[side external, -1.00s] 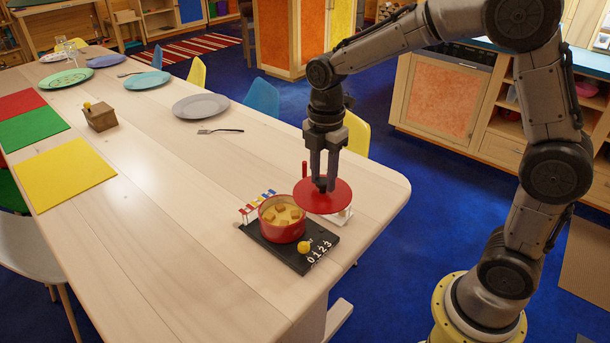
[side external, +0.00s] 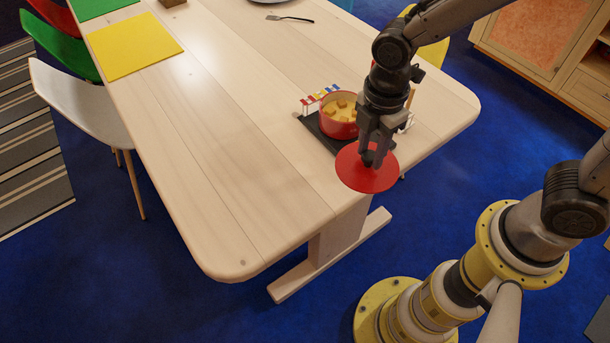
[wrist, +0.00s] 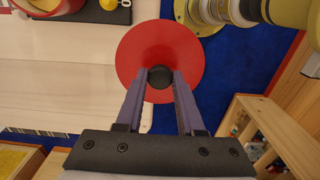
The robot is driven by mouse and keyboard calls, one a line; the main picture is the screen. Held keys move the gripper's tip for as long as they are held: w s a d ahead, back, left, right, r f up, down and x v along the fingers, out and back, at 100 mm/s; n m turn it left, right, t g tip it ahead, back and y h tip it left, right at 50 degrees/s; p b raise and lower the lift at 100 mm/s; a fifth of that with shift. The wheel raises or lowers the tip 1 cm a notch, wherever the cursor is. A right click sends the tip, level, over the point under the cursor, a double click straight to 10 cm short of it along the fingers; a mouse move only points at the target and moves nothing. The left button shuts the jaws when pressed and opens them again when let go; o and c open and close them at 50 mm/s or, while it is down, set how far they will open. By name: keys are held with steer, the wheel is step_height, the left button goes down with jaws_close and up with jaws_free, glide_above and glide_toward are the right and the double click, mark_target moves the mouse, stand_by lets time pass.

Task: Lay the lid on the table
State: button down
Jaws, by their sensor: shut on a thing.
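The red round lid (side external: 366,169) hangs level from my gripper (side external: 374,160), which is shut on its dark knob. In the wrist view the lid (wrist: 160,50) shows below the fingers, with the black knob between the fingertips (wrist: 160,77). The lid is in the air by the edge of the pale wooden table (side external: 230,130); in the wrist view it overlaps both table and blue floor. The red pot (side external: 338,127), open with yellowish contents and brown cubes, stands on a dark board behind the lid.
A small rack with coloured flags (side external: 320,98) stands beside the pot. The table's near left part is bare. A white chair (side external: 85,105) stands at the left side.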

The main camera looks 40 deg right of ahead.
steer(key=w+a+f, duration=0.2)
steer(key=w+f, duration=0.1)
steer(key=w, duration=0.1)
steer(key=w+a+f, duration=0.2)
steer(key=w+f, duration=0.1)
steer(key=w, duration=0.1)
steer(key=w+a+f, duration=0.2)
steer(key=w+f, duration=0.1)
steer(key=w, duration=0.1)
steer(key=shift+w+f, duration=0.25)
steer(key=shift+f, duration=0.1)
steer(key=shift+w+f, duration=0.1)
steer(key=shift+f, duration=1.5)
steer(key=shift+f, duration=0.2)
steer(key=c, duration=0.5)
jaws_free()
steer(key=shift+r, duration=0.15)
